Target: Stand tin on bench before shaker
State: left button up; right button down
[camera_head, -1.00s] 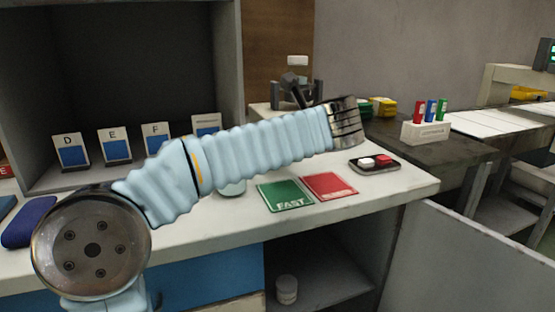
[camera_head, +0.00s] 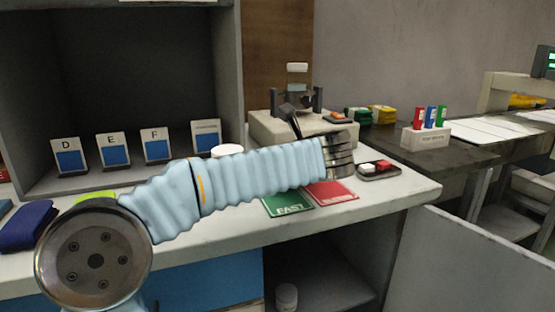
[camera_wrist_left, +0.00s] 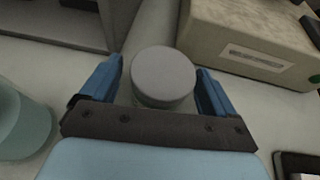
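A round tin with a plain grey lid (camera_wrist_left: 163,76) stands between the blue fingers of my left gripper (camera_wrist_left: 160,80) in the left wrist view. The fingers are open around it, with a gap on the left and the right finger very close. The beige-based machine with dark clamps, which looks like the shaker (camera_head: 265,127), stands on the bench (camera_head: 385,200) at the back. Its labelled base (camera_wrist_left: 250,50) is beyond the tin to the right in the wrist view. My right gripper is not in view.
A teal jar (camera_wrist_left: 22,125) stands left of my gripper. A white lid (camera_head: 227,150) shows above my arm. Green (camera_head: 288,203) and red (camera_head: 330,193) cards and a small dark tray (camera_head: 380,170) lie on the bench. Lettered cards stand in the cabinet (camera_head: 230,80).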

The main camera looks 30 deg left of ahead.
pick_arm(q)
jog(key=shift+r, duration=0.25)
jog(key=p+v, duration=0.2)
jog(key=v, duration=0.9)
jog(key=shift+d+f, duration=0.1)
jog(key=shift+s+d, duration=0.3)
